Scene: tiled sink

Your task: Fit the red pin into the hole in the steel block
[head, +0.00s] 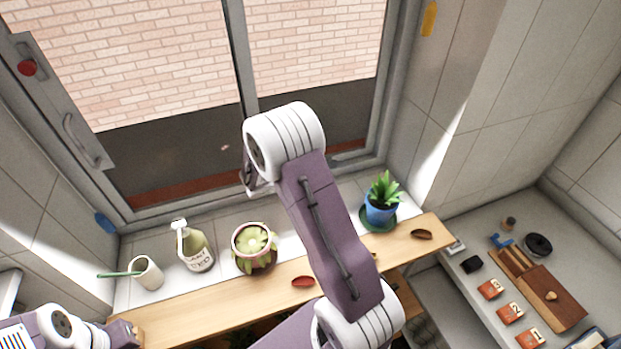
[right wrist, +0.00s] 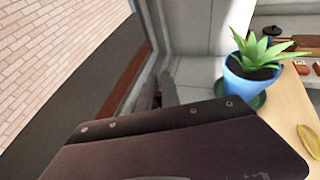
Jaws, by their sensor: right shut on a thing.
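My right gripper (head: 248,178) is raised in front of the window, above the shelf. In the right wrist view its fingers (right wrist: 165,88) are seen past the dark wrist plate and are shut, with a small reddish bit (right wrist: 157,98) at them. This fits the red pin, but most of it is hidden and its tilt cannot be told. I cannot make out the steel block or its hole in either view. My left gripper (head: 124,334) is low at the left, by the shelf's left end; its jaws are not clear.
A wooden shelf (head: 215,312) runs below the window. Behind it stand a cup (head: 148,273), a soap bottle (head: 196,250), a succulent pot (head: 254,262) and a blue plant pot (head: 379,212). A red dish (head: 303,282) lies on the shelf. A cutting board (head: 562,303) is at right.

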